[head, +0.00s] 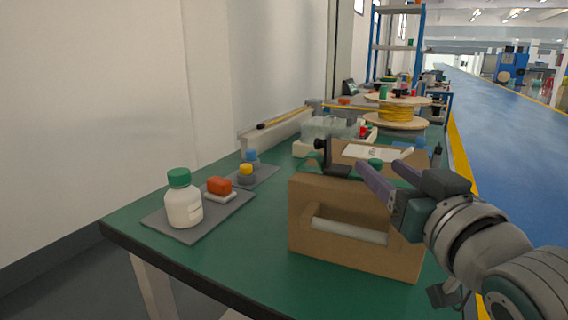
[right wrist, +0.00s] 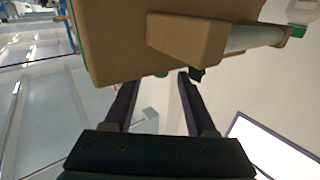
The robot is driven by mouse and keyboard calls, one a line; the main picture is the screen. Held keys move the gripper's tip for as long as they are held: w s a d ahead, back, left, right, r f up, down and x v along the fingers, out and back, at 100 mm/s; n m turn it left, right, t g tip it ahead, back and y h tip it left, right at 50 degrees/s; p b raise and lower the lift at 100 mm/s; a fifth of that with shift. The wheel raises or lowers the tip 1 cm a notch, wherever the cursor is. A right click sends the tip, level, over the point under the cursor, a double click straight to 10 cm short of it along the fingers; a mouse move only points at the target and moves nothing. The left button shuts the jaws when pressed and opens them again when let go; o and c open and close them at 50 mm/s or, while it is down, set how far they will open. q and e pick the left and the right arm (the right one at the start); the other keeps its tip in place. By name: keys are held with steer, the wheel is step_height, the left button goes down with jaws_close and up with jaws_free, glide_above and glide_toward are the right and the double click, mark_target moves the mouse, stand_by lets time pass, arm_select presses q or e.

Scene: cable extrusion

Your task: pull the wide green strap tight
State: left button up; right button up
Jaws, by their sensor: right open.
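A brown block (head: 300,225) with a wide opening and a pale roller (head: 348,230) across it stands on the green table; the block also fills the top of the right wrist view (right wrist: 120,40). Small green pieces show at its top left (head: 314,158) and top right (head: 375,163); I cannot tell which belongs to the wide strap. A black clamp-like part (head: 322,155) stands at the block's top left. My right gripper (head: 378,168) is open at the block's top right. In the right wrist view a small green bit (right wrist: 160,74) shows between the fingertips. My left gripper is out of view.
A white bottle with a green cap (head: 184,205) and a red-topped piece (head: 219,186) stand on a grey mat at left. A clear-lidded box (head: 330,130) and a yellow cable spool (head: 396,112) stand behind.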

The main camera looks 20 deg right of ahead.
mark_target(379, 166)
steer(key=shift+w+d, duration=0.15)
steer(key=shift+w, duration=0.7)
steer(key=shift+w+d, duration=0.15)
steer(key=shift+w, duration=0.7)
jaws_close()
